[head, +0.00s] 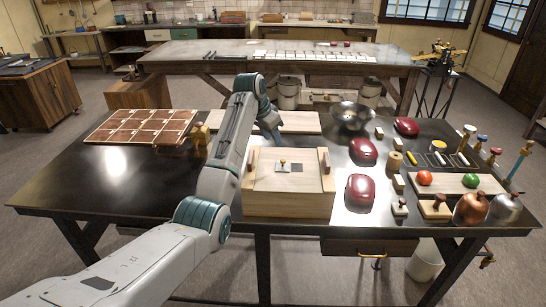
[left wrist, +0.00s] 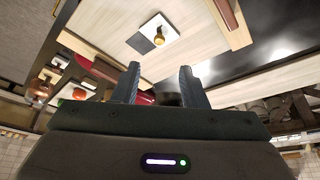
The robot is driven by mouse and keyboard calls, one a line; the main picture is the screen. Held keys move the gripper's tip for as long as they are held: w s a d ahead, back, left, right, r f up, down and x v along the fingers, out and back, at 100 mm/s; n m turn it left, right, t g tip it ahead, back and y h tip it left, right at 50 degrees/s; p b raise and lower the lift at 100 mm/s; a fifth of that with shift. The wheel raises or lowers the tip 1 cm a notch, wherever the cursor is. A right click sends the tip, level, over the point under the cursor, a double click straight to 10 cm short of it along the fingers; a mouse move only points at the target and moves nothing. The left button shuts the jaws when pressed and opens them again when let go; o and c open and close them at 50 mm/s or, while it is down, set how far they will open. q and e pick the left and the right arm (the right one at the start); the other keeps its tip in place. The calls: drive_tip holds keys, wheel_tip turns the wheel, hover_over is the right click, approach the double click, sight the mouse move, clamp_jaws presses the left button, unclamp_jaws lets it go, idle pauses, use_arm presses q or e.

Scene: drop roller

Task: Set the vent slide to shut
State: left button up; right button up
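The vent slide is a pale metal plate with a small brass knob (head: 282,162) on top of a light wooden box (head: 288,204). A dark square opening (head: 296,168) shows at the plate's right in the head view. In the left wrist view the knob (left wrist: 158,39) stands on the pale plate, with a dark patch beside it. My left gripper (left wrist: 157,84) is open and empty, its two fingers apart and not touching the knob. In the head view my left arm reaches over to the box's far side, and the fingertips are not clear there. My right gripper is not in view.
Dark red rounded objects (head: 361,189) and small blocks stand right of the box. A metal bowl (head: 352,116) and pale board (head: 280,122) lie behind it. A brown compartment tray (head: 140,127) is at left. The front-left table (head: 120,190) is clear.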

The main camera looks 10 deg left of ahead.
sight(281, 162)
use_arm(q)
drive_tip(key=p+x, duration=0.3)
drive_tip(key=x, duration=0.6)
drive_tip(key=shift+d+p, duration=0.1)
drive_tip(key=shift+p, duration=0.2)
drive_tip(key=shift+w+d+f, duration=0.1)
drive_tip(key=shift+w+f, duration=0.15)
drive_tip(key=shift+f, duration=0.4)
drive_tip(key=shift+d+f, duration=0.1)
drive_tip(key=shift+f, duration=0.1)
clamp_jaws()
